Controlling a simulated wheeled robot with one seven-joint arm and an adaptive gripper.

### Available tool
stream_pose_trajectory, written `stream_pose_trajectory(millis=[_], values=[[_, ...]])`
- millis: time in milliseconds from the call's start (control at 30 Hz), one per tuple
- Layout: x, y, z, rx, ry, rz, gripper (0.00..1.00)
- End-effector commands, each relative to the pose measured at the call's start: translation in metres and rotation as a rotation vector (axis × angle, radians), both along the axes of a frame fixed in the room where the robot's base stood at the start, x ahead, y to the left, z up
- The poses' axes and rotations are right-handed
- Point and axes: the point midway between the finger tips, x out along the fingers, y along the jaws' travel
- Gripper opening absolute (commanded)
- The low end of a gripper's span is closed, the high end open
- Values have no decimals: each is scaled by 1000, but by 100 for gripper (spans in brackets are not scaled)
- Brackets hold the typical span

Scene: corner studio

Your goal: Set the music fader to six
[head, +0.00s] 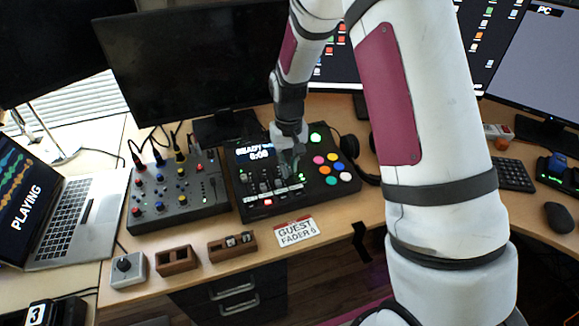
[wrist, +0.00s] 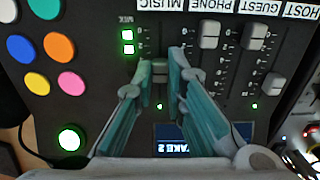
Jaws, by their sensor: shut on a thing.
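The mixing console (head: 250,205) is a black desk unit with coloured pads, a small screen and a row of faders. In the wrist view its labels show upside down: HOST, GUEST, PHONE and MUSIC. My gripper (head: 289,172) reaches down over the faders in the head view and hides part of them. In the wrist view my gripper (wrist: 161,63) has its teal fingers on both sides of the music fader's grey cap (wrist: 160,72), shut on it. The cap sits partway along its slot; its exact scale mark cannot be read.
The phone fader (wrist: 210,36), guest fader (wrist: 256,37) and host fader (wrist: 272,86) stand beside my fingers. A second mixer (head: 178,195) with knobs and cables is at left. A card reading GUEST FADER (head: 297,232) lies in front. A monitor (head: 195,65) stands behind.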

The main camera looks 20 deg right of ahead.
Motion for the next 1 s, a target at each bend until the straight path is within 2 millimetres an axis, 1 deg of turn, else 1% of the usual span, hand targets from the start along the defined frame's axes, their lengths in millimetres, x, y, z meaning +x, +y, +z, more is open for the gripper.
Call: stream_pose_trajectory(millis=[33, 67, 267, 300, 333, 700, 767, 867, 1000], values=[[7, 0, -1, 0, -3, 0, 0], [8, 0, -1, 0, -3, 0, 0], [7, 0, 0, 0, -2, 0, 0], [7, 0, 0, 0, -2, 0, 14], [7, 0, 0, 0, -2, 0, 21], [7, 0, 3, 0, -2, 0, 21], [7, 0, 7, 0, -3, 0, 21], [8, 0, 21, 0, -6, 0, 21], [9, 0, 50, 0, -8, 0, 21]])
